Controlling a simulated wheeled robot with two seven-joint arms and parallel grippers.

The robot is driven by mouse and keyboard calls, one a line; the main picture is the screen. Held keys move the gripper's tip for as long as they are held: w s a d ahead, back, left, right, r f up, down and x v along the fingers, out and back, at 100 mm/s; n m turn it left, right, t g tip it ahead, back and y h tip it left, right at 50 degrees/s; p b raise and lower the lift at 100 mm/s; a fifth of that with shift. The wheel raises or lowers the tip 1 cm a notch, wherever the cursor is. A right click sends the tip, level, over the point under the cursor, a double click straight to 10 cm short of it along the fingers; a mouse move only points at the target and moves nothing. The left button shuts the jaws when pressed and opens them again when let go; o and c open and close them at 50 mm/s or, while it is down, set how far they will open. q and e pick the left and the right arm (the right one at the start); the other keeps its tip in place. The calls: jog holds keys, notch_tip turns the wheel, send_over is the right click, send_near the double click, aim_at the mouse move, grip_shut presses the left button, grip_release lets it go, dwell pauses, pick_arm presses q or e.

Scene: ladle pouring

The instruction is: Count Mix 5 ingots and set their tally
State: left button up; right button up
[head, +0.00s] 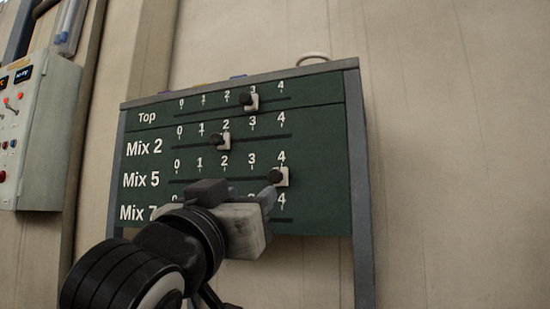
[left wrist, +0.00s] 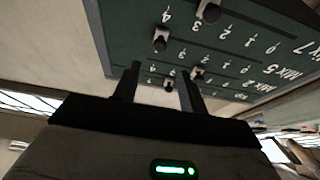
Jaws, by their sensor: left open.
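A dark green tally board (head: 320,135) has slider rows marked Top, Mix 2, Mix 5 and Mix 7. The Mix 5 slider (head: 280,177), a pale block with a dark knob, stands at 4. My left gripper (head: 268,195) is open, its fingers just below that knob in the head view and covering much of the Mix 7 row. In the left wrist view the board is upside down; the Mix 5 knob (left wrist: 160,40) lies just beyond the open, empty fingers (left wrist: 159,70). Touch cannot be told. No ingots are in view. My right gripper is out of view.
The Top slider (head: 250,102) stands near 3 and the Mix 2 slider (head: 222,141) near 2. The Mix 7 slider (left wrist: 210,12) shows in the left wrist view. A grey control box (head: 45,130) hangs at the left. Bare wall is at the right.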

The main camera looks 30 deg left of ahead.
aim_at(274, 176)
pick_arm(q)
jog(key=p+x, duration=0.2)
jog(key=p, duration=0.2)
jog(key=p+x, duration=0.2)
jog(key=p, duration=0.2)
jog(key=p+x, duration=0.3)
jog(key=p, duration=0.1)
jog(key=shift+r+p, duration=0.3)
jog(key=shift+p, duration=0.05)
jog(key=shift+w, duration=0.25)
jog(key=shift+p+x, duration=0.55)
jog(key=shift+x, duration=1.75)
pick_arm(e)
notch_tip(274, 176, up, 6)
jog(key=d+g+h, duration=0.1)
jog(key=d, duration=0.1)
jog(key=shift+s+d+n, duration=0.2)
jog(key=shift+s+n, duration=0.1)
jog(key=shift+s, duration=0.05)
pick_arm(q)
jog(key=shift+f, duration=0.1)
